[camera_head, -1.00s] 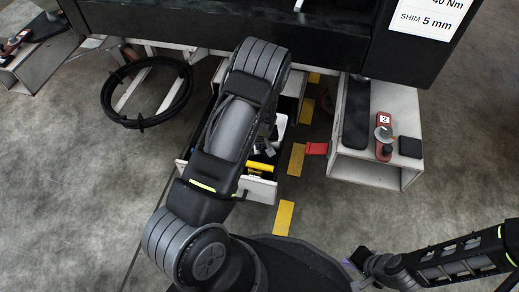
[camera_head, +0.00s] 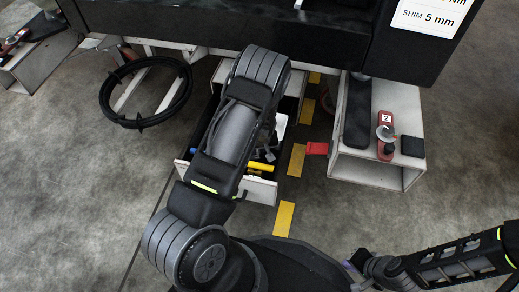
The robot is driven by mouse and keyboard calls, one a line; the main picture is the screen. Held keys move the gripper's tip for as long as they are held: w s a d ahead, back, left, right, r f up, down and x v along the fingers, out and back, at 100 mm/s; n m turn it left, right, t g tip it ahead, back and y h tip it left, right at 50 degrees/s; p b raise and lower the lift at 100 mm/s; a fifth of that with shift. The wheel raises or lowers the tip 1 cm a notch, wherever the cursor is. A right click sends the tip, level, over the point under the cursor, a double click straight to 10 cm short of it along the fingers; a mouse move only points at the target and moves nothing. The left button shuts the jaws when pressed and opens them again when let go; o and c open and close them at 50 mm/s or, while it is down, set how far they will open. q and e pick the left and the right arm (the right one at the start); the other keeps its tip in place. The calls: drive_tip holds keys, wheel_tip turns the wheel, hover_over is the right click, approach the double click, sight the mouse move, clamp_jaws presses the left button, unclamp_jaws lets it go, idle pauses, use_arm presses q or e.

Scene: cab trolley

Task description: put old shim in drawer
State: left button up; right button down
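The open drawer (camera_head: 262,191) juts out under the dark cab body, with its pale front panel toward me. Inside lie a yellow item (camera_head: 261,167), a white item (camera_head: 280,126) and a small blue item. My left arm reaches over the drawer and covers much of it. Only grey parts of my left gripper (camera_head: 267,152) show beside the forearm, low over the drawer. Its fingertips and anything between them are hidden. I cannot pick out the old shim. My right gripper (camera_head: 359,259) is at the lower right, far from the drawer, and its fingers are unclear.
Right of the drawer, a pale box-shaped step (camera_head: 376,169) carries a dark bar, a red tool (camera_head: 386,140) and a black block (camera_head: 412,146). A red pedal-like piece (camera_head: 317,148) sticks out at its left. A black hose ring (camera_head: 146,121) hangs at left.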

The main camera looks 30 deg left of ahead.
use_arm(q)
drive_tip(key=shift+r, duration=0.1)
drive_tip(key=shift+r+p, duration=0.25)
drive_tip(key=shift+p, duration=0.05)
drive_tip(key=p+v, duration=0.4)
drive_tip(key=v, duration=0.7)
drive_tip(key=shift+r, duration=0.3)
idle(1.3)
